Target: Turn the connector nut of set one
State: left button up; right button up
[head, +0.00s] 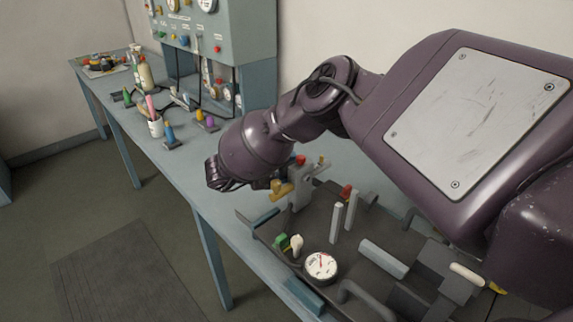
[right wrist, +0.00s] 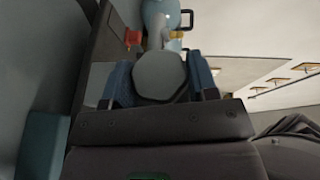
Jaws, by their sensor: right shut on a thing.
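In the right wrist view a grey, many-sided piece, seemingly the connector nut (right wrist: 160,74), sits between the two blue fingers of my right gripper (right wrist: 161,88). The fingers are shut on its sides. Behind it a pale blue-grey cylinder (right wrist: 161,15) with a yellow part shows. In the head view my right gripper (head: 228,178) is at the left end of the dark breathing set tray (head: 320,222), beside a brass fitting (head: 280,189). The wrist hides the fingertips and the nut there. My left gripper is not in view.
The tray holds a round gauge (head: 321,265), a green knob (head: 282,241), upright grey posts and handles. Behind stand a white cup (head: 155,127), coloured pegs and a grey-blue gauge panel (head: 232,30). The bench (head: 190,165) has some bare surface left of the tray.

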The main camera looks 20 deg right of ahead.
dwell(0.3)
jog(key=o, duration=0.9)
jog(key=shift+a, duration=0.1)
jog(key=a, duration=0.3)
jog(key=a+r, duration=0.1)
jog(key=a, duration=0.6)
jog(key=shift+w+a+r+b, duration=0.25)
jog(key=shift+w+r+b, duration=0.05)
jog(key=shift+w+b, duration=0.05)
